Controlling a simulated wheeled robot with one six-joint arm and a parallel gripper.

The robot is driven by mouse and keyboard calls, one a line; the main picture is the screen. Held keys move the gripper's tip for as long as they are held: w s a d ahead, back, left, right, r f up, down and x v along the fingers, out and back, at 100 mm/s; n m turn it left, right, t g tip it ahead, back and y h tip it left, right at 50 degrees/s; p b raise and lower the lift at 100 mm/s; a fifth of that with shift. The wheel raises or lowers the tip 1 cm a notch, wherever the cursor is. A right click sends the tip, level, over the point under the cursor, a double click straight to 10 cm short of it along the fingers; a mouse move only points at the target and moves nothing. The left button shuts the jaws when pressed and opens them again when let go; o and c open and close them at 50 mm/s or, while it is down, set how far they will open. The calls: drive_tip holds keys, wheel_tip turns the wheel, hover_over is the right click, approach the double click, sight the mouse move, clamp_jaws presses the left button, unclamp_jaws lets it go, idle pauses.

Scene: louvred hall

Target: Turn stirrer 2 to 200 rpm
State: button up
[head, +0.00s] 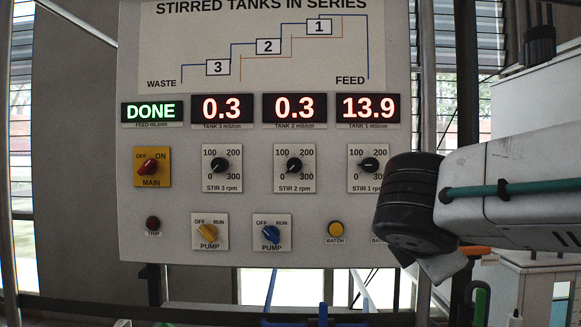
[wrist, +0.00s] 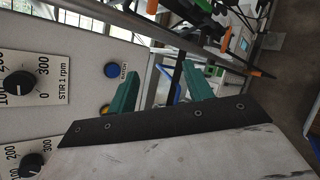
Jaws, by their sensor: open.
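The stirrer 2 knob (head: 294,166) is black and round on a white plate marked 0, 100, 200 and 300, in the middle of the panel. Its grip bar lies aslant; which end points to the scale is too small to tell. A partly covered knob (wrist: 32,165) at the lower left of the wrist view, beside the STIR 1 plate, appears to be the same one. My gripper (wrist: 158,67) is open and empty, its two green fingers apart. It is off to the right of the stirrer 2 knob, touching no knob. In the head view my wrist hides the fingers.
The stirrer 1 knob (head: 369,165) is beside my wrist, and the stirrer 3 knob (head: 220,166) is to the left. Below are a yellow pump switch (head: 207,232), a blue pump switch (head: 271,234) and a yellow batch button (head: 336,229). Space before the stirrer 2 knob looks clear.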

drive_tip(key=w+a+r+n+t+y, duration=0.2)
drive_tip(key=w+a+r+n+t, duration=0.25)
drive_tip(key=a+r+n, duration=0.5)
drive_tip(key=n+t+y, duration=0.3)
drive_tip(key=n, duration=0.3)
approach(294, 165)
drive_tip(key=shift+w+d+f, duration=0.1)
drive_tip(key=shift+w+d, duration=0.05)
drive_tip(key=shift+w, duration=2.25)
drive_tip(key=shift+w+d, duration=0.15)
drive_tip(key=shift+w, duration=2.3)
clamp_jaws()
